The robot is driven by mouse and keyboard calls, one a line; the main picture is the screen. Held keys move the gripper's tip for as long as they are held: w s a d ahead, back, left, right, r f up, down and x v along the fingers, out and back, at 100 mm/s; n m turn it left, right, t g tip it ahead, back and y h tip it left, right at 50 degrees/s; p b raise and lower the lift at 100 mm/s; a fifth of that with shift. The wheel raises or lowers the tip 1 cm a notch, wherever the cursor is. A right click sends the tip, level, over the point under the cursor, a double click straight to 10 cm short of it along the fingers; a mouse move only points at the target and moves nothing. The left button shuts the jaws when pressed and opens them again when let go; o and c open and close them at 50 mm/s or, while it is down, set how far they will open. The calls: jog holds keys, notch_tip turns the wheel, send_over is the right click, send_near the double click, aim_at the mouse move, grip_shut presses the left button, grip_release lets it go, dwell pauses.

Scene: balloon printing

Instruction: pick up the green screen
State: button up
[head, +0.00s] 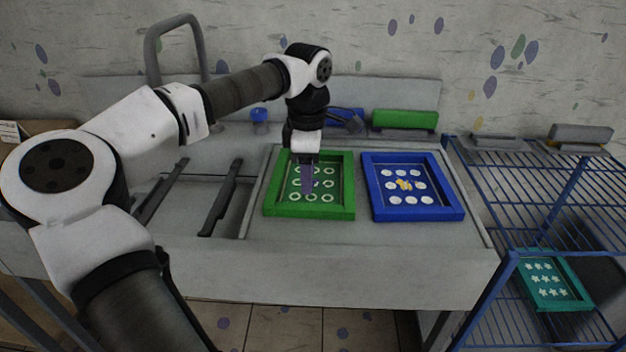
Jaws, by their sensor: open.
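The green screen (285,209) lies flat on the grey worktable, a square green frame with rows of white rings inside. My gripper (307,190) points down over the green screen, near the middle of its opening as seen from the head. It is open, with nothing seen between its fingers. The fingers hide part of the ring pattern and my wrist hides part of the far edge. I cannot tell how far above the screen the fingertips are.
A blue screen (418,214) with white dots lies just right of the green one. A teal screen (548,303) sits on the blue wire rack (515,187) at right. A green block (404,119) and a blue item (346,115) stand behind. Dark rails (221,197) lie left.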

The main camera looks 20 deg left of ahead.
aim_at(309, 207)
notch_tip(309, 207, down, 9)
jog(key=shift+w+r+p, duration=0.15)
jog(key=shift+r+p, duration=0.05)
jog(key=shift+p, duration=0.5)
grip_shut()
